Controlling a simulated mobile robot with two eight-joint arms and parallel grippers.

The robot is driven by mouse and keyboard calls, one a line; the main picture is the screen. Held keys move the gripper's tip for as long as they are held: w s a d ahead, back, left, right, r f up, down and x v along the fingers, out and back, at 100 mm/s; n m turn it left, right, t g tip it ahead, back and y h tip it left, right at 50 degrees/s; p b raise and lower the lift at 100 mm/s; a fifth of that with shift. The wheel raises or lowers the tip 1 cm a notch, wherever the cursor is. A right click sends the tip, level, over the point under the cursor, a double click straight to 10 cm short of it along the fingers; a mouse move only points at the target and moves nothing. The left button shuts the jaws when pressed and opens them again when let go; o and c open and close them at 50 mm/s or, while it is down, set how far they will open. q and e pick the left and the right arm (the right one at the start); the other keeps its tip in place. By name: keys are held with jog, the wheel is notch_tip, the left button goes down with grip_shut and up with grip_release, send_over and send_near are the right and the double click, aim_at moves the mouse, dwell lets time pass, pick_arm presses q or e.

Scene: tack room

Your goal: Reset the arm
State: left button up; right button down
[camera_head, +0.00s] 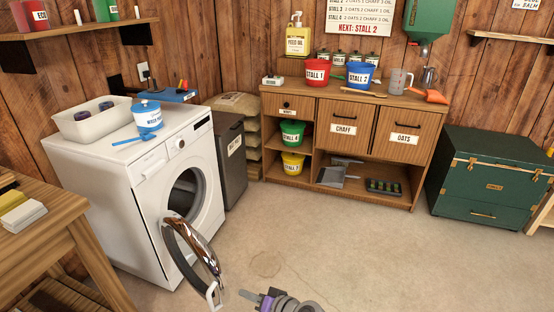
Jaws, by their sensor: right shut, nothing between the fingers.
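My right gripper (250,297) shows at the bottom edge, low over the floor and to the right of the open washing machine door (199,247). It is shut and holds nothing. The grey and purple parts of my right arm run out of the bottom of the view. A gap of floor shows between the gripper and the door rim. My left gripper is not in view.
The white washing machine (120,205) stands left, bearing a bin (92,123) and a blue tub (148,115). A wooden table (45,232) is at the near left. A cabinet (345,140) and green trunk (488,180) stand behind. The middle floor is clear.

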jog(key=s+d+g+h, duration=0.4)
jog(key=s+d+h, duration=0.6)
jog(key=s+d, duration=1.5)
pick_arm(q)
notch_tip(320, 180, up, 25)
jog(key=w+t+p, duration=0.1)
jog(key=p, duration=2)
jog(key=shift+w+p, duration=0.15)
jog(key=shift+p, duration=0.2)
pick_arm(e)
notch_tip(320, 180, up, 25)
jog(key=w+t, duration=0.1)
jog(key=shift+w+d+n, duration=0.15)
jog(key=shift+w+n, duration=0.05)
jog(key=shift+n, duration=0.2)
